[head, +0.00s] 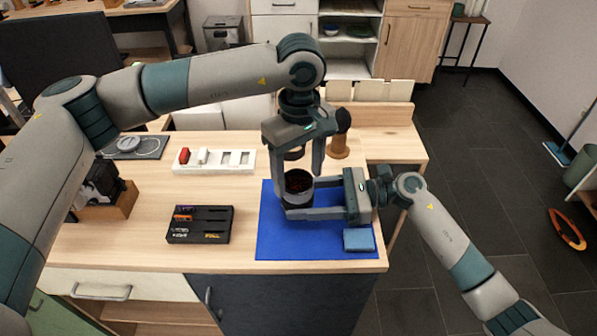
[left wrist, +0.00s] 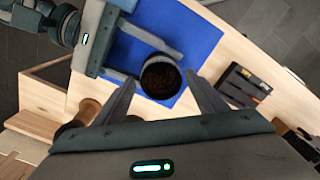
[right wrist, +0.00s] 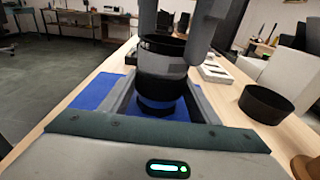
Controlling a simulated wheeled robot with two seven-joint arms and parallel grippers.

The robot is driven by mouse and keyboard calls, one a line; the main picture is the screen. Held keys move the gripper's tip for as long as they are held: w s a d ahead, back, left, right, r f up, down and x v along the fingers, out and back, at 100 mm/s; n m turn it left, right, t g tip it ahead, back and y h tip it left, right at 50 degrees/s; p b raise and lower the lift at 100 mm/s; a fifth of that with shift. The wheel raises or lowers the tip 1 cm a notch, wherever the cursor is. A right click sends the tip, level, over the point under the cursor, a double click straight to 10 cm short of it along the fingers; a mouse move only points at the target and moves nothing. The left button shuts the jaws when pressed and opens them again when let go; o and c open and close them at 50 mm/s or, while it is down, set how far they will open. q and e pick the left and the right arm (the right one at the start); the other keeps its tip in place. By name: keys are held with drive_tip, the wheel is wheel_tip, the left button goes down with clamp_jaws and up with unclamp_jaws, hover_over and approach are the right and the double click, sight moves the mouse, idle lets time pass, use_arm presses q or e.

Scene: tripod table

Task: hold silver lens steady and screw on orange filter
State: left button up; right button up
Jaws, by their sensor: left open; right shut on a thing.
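In the left wrist view the lens's round top (left wrist: 161,78) is dark with reddish specks. My left gripper (head: 298,168) points down, open, its fingertips just above and around the lens top; I cannot tell whether they touch it. I cannot make out a separate orange filter; whether the reddish top is the filter is unclear.
A blue mat (head: 272,240) bears a small blue block (head: 358,239). A black tray (head: 200,237) and a white slotted holder (head: 240,165) lie left. A brown wooden stand (head: 339,147) and a black cup-like ring (right wrist: 266,104) are behind. An orange hoop (head: 567,228) lies on the floor.

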use_arm(q)
drive_tip(key=shift+n, duration=0.3)
drive_tip(key=shift+n, duration=1.4)
drive_tip(key=shift+w, duration=0.1)
drive_tip(key=c, duration=1.2)
drive_tip(key=shift+f, duration=0.1)
drive_tip(key=shift+m, duration=1.6)
